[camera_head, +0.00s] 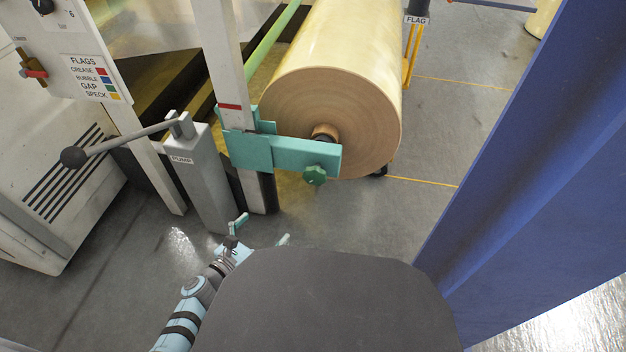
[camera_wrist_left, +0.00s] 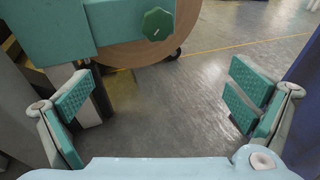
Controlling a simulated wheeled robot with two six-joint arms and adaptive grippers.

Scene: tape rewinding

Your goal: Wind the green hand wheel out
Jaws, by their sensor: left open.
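The green hand wheel (camera_head: 315,176) is a small dark-green knob under the right end of a teal bracket (camera_head: 290,155), in front of the large tan roll (camera_head: 335,90). In the left wrist view the hand wheel (camera_wrist_left: 158,24) shows at the top, beyond and above the fingers. My left gripper (camera_head: 262,232) is below and to the left of the hand wheel in the head view, apart from it. In the left wrist view my left gripper (camera_wrist_left: 160,100) is open wide, with only floor between its teal finger pads. My right gripper is not in view.
A grey pump post (camera_head: 203,180) with a long lever and dark ball (camera_head: 74,157) stands left of the bracket. A white cabinet (camera_head: 60,190) is at the left. A large blue panel (camera_head: 530,150) fills the right. Floor below the bracket is clear.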

